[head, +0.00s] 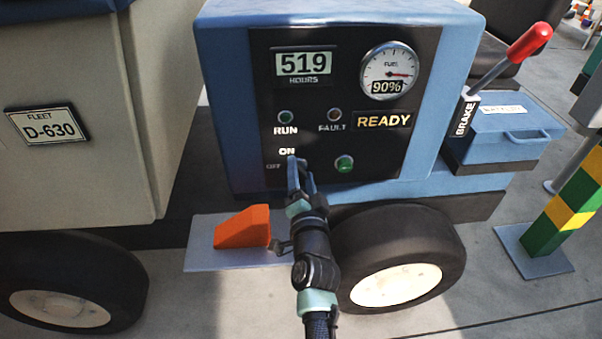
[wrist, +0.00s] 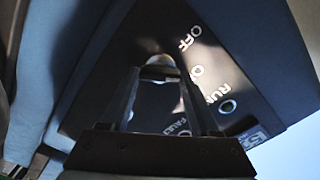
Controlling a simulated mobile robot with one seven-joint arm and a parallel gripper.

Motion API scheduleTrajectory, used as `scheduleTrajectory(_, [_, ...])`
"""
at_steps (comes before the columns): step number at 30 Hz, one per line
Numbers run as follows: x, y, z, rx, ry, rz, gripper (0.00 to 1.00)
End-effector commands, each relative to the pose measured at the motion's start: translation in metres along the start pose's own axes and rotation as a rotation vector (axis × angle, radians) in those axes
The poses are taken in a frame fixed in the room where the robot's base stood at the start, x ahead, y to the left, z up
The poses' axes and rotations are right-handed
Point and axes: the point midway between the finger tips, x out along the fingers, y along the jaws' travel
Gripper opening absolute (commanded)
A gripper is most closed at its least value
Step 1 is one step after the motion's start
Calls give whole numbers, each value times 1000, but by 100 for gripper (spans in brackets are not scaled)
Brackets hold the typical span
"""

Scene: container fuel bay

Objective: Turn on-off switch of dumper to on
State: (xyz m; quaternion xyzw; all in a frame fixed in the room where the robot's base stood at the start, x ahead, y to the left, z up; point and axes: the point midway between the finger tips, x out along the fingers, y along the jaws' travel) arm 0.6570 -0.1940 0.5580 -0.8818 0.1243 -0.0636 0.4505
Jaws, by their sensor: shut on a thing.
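The dumper's dark control panel (head: 390,140) faces me in the head view, with a lit ON label (head: 287,152) and a dim OFF label (head: 273,167) at its lower left. My gripper (head: 298,168) reaches up to the panel just right of these labels and is shut on the on-off switch. In the wrist view, my gripper's fingers (wrist: 159,78) stand on either side of the pale switch knob (wrist: 160,68), close to the panel. The fingers hide most of the switch in the head view, so I cannot tell which way it points.
A green button (head: 344,163) sits right of my gripper. A READY sign (head: 384,121), fuel gauge (head: 389,70) and hours counter (head: 303,62) are above. A red-handled brake lever (head: 528,42) stands right. An orange wedge (head: 242,227) and a wheel (head: 400,255) are below.

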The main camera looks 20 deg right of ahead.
Motion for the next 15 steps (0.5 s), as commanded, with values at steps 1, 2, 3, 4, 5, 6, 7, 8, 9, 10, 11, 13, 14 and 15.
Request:
scheduleTrajectory(1, [0,1,1,24,-2,2,7])
scheduleTrajectory(2, [0,1,1,36,-2,1,7])
scheduleTrajectory(3, [0,1,1,52,-2,1,7])
scheduleTrajectory(4, [0,1,1,64,-2,1,7])
scheduleTrajectory(5, [0,1,1,74,-2,1,7])
scheduleTrajectory(6, [0,1,1,84,-2,2,7])
scheduleTrajectory(7, [0,1,1,91,-2,2,7])
scheduleTrajectory(8, [0,1,1,96,-1,2,7])
scheduleTrajectory(9, [0,2,1,103,-1,2,7])
scheduleTrajectory(10, [0,2,1,108,-1,2,7])
scheduleTrajectory(11, [0,2,1,111,-1,2,7])
scheduleTrajectory(13, [0,2,1,117,-1,2,7])
scheduleTrajectory(14, [0,2,1,119,-1,2,7])
scheduleTrajectory(15, [0,2,1,121,-1,2,7])
